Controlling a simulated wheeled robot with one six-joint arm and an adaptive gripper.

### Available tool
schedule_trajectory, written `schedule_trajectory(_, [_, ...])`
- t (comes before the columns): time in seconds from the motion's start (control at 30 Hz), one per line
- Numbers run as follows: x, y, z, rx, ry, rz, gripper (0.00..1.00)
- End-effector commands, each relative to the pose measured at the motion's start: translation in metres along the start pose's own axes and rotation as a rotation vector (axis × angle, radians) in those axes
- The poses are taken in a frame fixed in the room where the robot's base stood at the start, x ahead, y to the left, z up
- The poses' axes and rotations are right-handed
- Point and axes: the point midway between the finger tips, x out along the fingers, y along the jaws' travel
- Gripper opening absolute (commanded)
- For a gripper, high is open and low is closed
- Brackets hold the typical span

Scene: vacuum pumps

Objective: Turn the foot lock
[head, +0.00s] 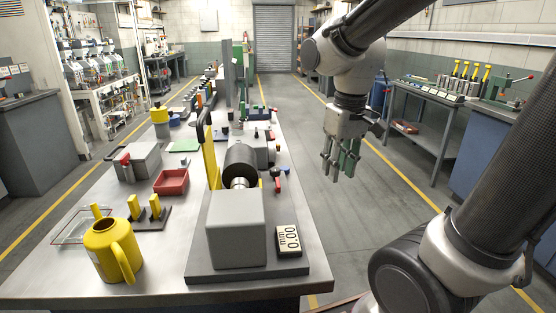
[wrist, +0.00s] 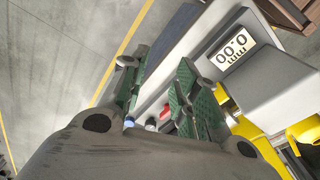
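A grey machine (head: 236,228) stands on a dark base plate on the bench, with a dark cylinder (head: 241,163) behind its front block. A small red lever (head: 277,184) sits on the bench to the right of the cylinder; I cannot tell whether it is the foot lock. A red part (wrist: 166,112) also shows between my fingers in the wrist view. My gripper (head: 341,166) hangs over the floor side of the bench, right of the machine, pointing down. In the wrist view its green-padded fingers (wrist: 157,72) are apart, with nothing held.
A yellow jug (head: 107,255), yellow-topped parts (head: 146,210) and a red tray (head: 171,181) occupy the left bench.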

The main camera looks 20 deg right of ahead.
Motion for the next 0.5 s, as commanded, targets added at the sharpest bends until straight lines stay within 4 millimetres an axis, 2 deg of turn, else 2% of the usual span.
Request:
schedule_trajectory(0.1, [0.021,-0.02,-0.042,0.009,-0.073,0.003,0.3])
schedule_trajectory(0.33, [0.062,-0.059,-0.119,0.135,-0.139,0.024,0.3])
schedule_trajectory(0.4, [0.067,-0.066,-0.143,0.214,-0.129,0.028,0.3])
schedule_trajectory(0.5, [0.053,-0.069,-0.166,0.342,-0.077,0.018,0.3])
